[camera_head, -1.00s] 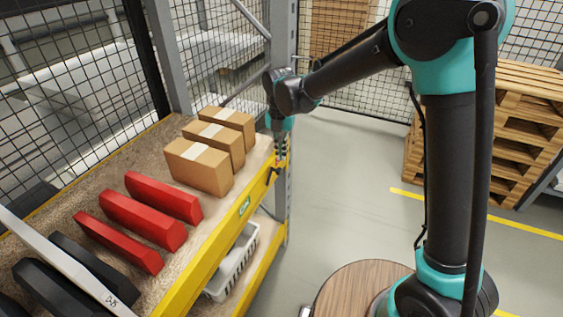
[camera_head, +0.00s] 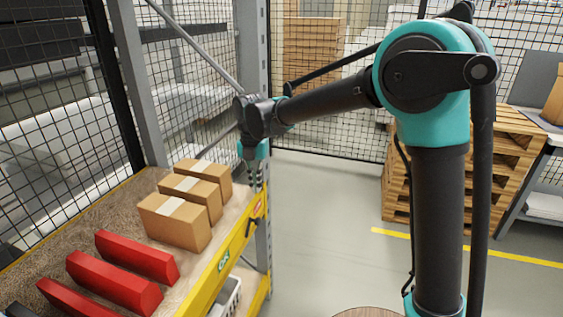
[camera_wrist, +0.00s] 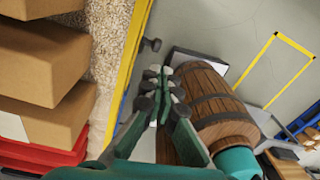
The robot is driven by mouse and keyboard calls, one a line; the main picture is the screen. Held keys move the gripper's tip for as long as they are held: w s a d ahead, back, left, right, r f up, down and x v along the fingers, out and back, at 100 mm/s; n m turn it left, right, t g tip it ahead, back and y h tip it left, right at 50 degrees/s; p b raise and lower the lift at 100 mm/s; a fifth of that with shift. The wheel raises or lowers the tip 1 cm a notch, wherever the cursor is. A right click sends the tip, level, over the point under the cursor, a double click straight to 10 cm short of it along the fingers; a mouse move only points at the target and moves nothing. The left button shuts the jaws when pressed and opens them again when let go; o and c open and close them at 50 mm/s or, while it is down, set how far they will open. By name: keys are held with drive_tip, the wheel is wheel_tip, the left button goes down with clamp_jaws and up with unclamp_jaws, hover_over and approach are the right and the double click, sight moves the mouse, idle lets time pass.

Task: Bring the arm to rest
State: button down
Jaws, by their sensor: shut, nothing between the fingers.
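My arm reaches from the right across the head view. My gripper (camera_head: 257,182) hangs at its end, pointing down, beside the yellow front edge of the shelf and just right of the cardboard boxes. In the wrist view my gripper (camera_wrist: 160,72) has its fingertips together with nothing between them. It is over the gap by the yellow shelf edge, apart from the boxes.
Several cardboard boxes (camera_head: 175,220) and red blocks (camera_head: 115,283) stand on the shelf (camera_head: 222,242). A white basket (camera_head: 228,298) is below. A brown barrel-like wooden thing (camera_wrist: 208,92) shows in the wrist view. Pallets (camera_head: 490,175) stand right; the grey floor between is clear.

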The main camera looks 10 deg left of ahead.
drive_tip(key=w+d+f+m+t+y, duration=0.1)
drive_tip(key=d+f+m, duration=0.1)
drive_tip(key=d+m, duration=0.9)
drive_tip(key=w+d+f+m+t, duration=0.15)
drive_tip(key=d+m, duration=0.55)
drive_tip(key=d, duration=0.9)
drive_tip(key=s+d+f+m+t, duration=0.1)
drive_tip(key=s+d+f+m, duration=0.3)
drive_tip(key=s+d+m, duration=0.2)
drive_tip(key=s+d+f+m+t, duration=0.1)
drive_tip(key=s+d+f+m, duration=0.3)
drive_tip(key=d+m, duration=0.7)
drive_tip(key=s+m, duration=0.1)
drive_tip(key=s, duration=0.1)
drive_tip(key=shift+s+d+m+h, duration=0.2)
drive_tip(key=shift+s+m+h, duration=0.1)
drive_tip(key=shift+s, duration=0.05)
